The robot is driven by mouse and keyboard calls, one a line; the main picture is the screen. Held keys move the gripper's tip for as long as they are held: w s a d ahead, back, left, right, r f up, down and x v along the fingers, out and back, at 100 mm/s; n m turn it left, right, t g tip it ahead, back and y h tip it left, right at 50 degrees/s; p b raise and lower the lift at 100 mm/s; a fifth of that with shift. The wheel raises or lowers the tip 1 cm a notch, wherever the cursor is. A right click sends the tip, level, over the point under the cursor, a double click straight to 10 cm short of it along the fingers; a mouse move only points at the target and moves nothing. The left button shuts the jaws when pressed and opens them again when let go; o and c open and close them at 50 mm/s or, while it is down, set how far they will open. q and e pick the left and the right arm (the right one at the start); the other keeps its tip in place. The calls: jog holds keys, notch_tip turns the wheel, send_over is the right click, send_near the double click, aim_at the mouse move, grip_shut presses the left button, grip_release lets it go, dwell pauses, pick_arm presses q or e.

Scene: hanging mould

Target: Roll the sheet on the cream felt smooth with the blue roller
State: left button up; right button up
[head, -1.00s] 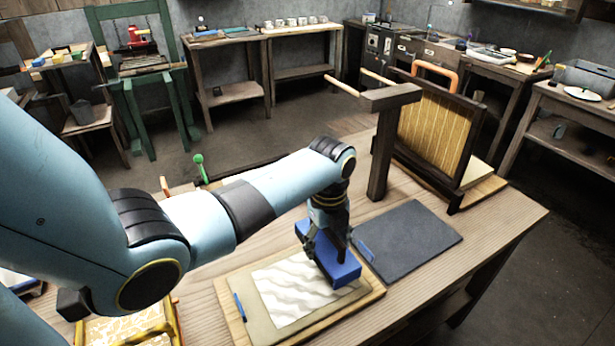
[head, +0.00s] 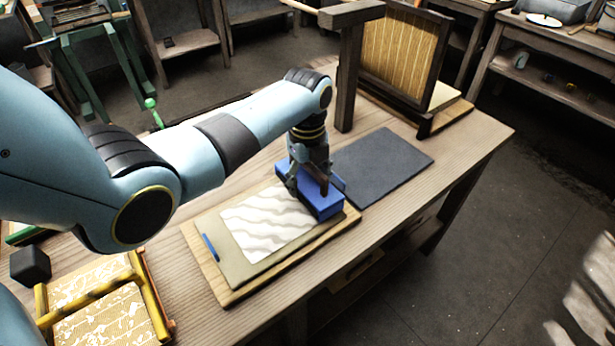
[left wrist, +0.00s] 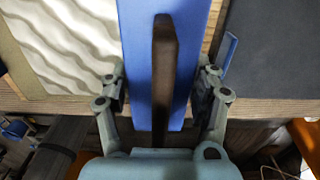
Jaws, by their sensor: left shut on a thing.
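The wavy white sheet (head: 268,222) lies on the cream felt (head: 225,247), which rests on a wooden board (head: 235,293). The sheet's surface shows ripples across it. My left gripper (head: 312,178) is shut on the blue roller (head: 325,207) by its dark handle. The roller sits at the right end of the felt, beside the sheet's right edge; I cannot tell whether it touches. In the left wrist view the blue roller (left wrist: 140,60) lies between my fingers, with the sheet (left wrist: 70,40) to its left. My right gripper is not in view.
A dark grey mat (head: 385,168) lies right of the board. A framed mould (head: 402,55) hangs from a dark wooden post (head: 347,85) behind it. A yellow-framed mould (head: 105,305) lies at the front left. Small blue strips flank the felt (head: 209,247). The table's front right is bare.

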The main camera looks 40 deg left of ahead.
pick_arm(q)
jog(key=shift+f, duration=0.1)
dwell(0.4)
jog(key=shift+f+b, duration=0.4)
jog(key=shift+f, duration=0.2)
dwell(0.3)
